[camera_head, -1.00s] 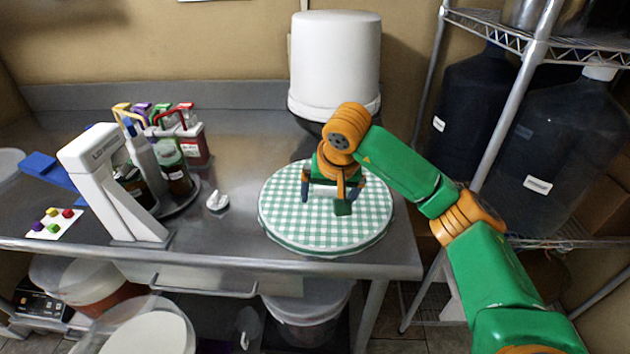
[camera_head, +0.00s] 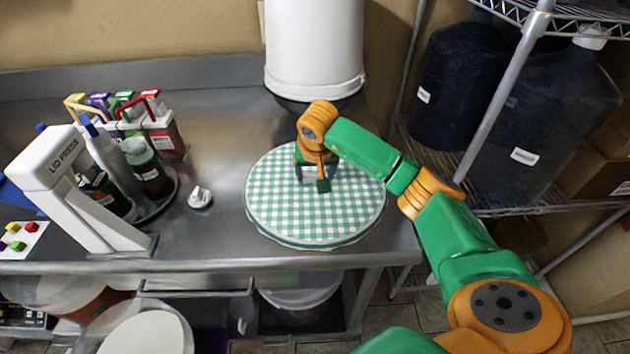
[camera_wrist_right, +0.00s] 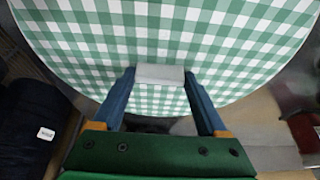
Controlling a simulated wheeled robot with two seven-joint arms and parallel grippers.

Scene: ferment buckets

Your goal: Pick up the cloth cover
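The cloth cover (camera_head: 280,215) is a round green-and-white checked piece lying flat near the right end of the steel table. My right gripper (camera_head: 316,180) points down at its back middle part. In the right wrist view the checked cloth (camera_wrist_right: 235,45) fills the top. There the two blue fingers of the right gripper (camera_wrist_right: 160,78) stand on either side of a small pale tab (camera_wrist_right: 160,73) on the cloth and appear to touch both its ends. What lies under the cloth is hidden. My left gripper is not in view.
A white bucket (camera_head: 314,45) stands behind the cloth. A small white part (camera_head: 200,198), a white lid press (camera_head: 70,190) and a round tray with bottles (camera_head: 150,175) are on the left. A wire shelf with dark carboys (camera_head: 545,120) stands at the right.

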